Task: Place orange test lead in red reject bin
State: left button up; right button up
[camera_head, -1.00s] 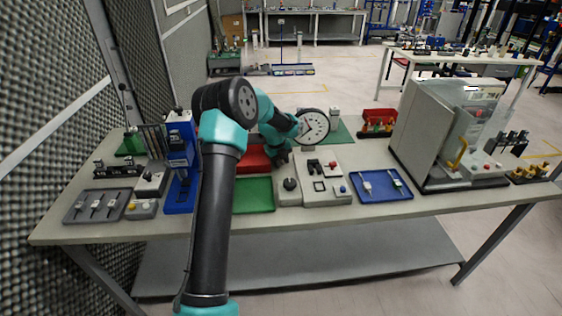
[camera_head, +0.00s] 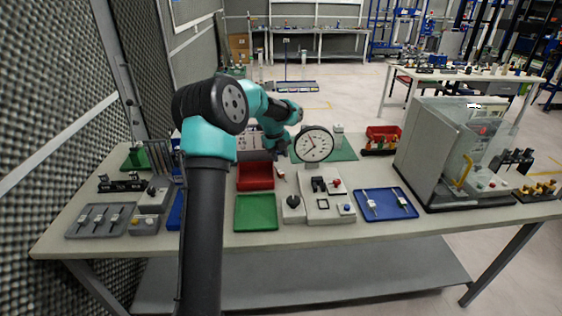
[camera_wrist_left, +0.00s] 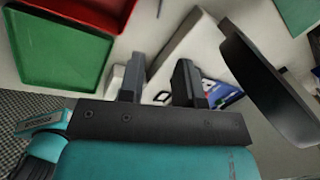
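In the head view, the red bin (camera_head: 254,178) is the shallow red tray behind the green tray. It also shows at the top of the wrist view (camera_wrist_left: 104,11). My left gripper (camera_head: 277,150) hangs above the table just behind the red bin's right side. In the wrist view its two fingers (camera_wrist_left: 160,82) stand apart with nothing seen between them. A small pale piece with a reddish end (camera_head: 281,174) lies right of the red bin. Two small leads lie in the blue tray (camera_head: 385,213). I cannot tell which piece is the orange test lead. My right gripper is out of view.
The green tray (camera_head: 255,213) stands in front of the red bin. A control box (camera_head: 327,207) is right of it, with a round dial gauge (camera_head: 313,144) behind. My left arm hides part of the table's left side.

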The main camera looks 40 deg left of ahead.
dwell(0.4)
pick_arm(q)
jog(key=c, duration=0.3)
jog(key=shift+c, duration=0.2)
jog(key=r, duration=0.3)
jog(key=a+r, duration=0.1)
jog(key=r, duration=0.1)
jog(key=shift+s, duration=0.4)
jog(key=shift+f, duration=0.1)
send_over(279, 173)
jog(key=s+d, duration=0.2)
jog(key=d, duration=0.1)
notch_tip(279, 173, down, 12)
jog(key=shift+w+r, duration=0.1)
